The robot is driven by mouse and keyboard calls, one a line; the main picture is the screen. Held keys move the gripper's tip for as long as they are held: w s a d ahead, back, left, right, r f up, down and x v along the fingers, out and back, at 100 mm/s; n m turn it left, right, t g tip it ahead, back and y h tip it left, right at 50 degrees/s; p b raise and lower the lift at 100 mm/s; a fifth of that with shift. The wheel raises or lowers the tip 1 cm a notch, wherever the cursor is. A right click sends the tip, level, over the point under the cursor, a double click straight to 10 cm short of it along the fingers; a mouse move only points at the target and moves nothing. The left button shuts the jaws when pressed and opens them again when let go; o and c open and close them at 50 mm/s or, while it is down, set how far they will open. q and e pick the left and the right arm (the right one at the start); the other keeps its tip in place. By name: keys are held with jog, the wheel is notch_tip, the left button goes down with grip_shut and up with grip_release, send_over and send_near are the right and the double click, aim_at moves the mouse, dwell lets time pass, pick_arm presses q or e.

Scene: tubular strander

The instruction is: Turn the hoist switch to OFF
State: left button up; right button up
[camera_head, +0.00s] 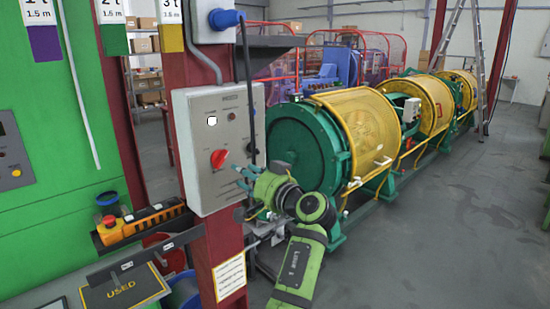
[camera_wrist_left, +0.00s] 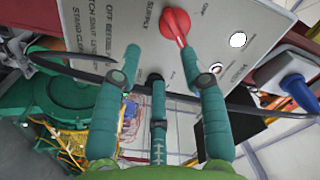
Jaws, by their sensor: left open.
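The hoist switch is a red rotary knob (camera_head: 218,158) on the front of a grey control box (camera_head: 200,110), which is fixed to a dark red column. In the left wrist view the knob (camera_wrist_left: 175,24) is at the top, with printed words SUPPLY and OFF near it. My left gripper (camera_head: 240,174) is open, just right of and slightly below the knob in the head view. In the left wrist view its teal fingers (camera_wrist_left: 160,56) are spread and empty, with the fingertips just short of the knob. Contact cannot be told. My right gripper is not in view.
A white lamp (camera_head: 212,121) sits above the knob. An orange hoist pendant (camera_head: 140,220) lies on a bracket at lower left. The green and yellow strander (camera_head: 345,130) stands behind my arm.

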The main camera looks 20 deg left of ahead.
aim_at(224, 161)
pick_arm(q)
jog(key=a+p, duration=0.1)
jog(key=a, duration=0.1)
jog(key=w+a+r+p, duration=0.1)
jog(key=a, duration=0.1)
jog(key=a+p, duration=0.1)
jog(key=a, duration=0.1)
jog(key=shift+w+a+r+p, duration=0.1)
jog(key=shift+w+r+p, duration=0.1)
jog(key=shift+r+p, duration=0.2)
jog(key=shift+w+a+f, duration=0.15)
jog(key=shift+w+a, duration=0.15)
jog(key=shift+w, duration=0.05)
grip_shut()
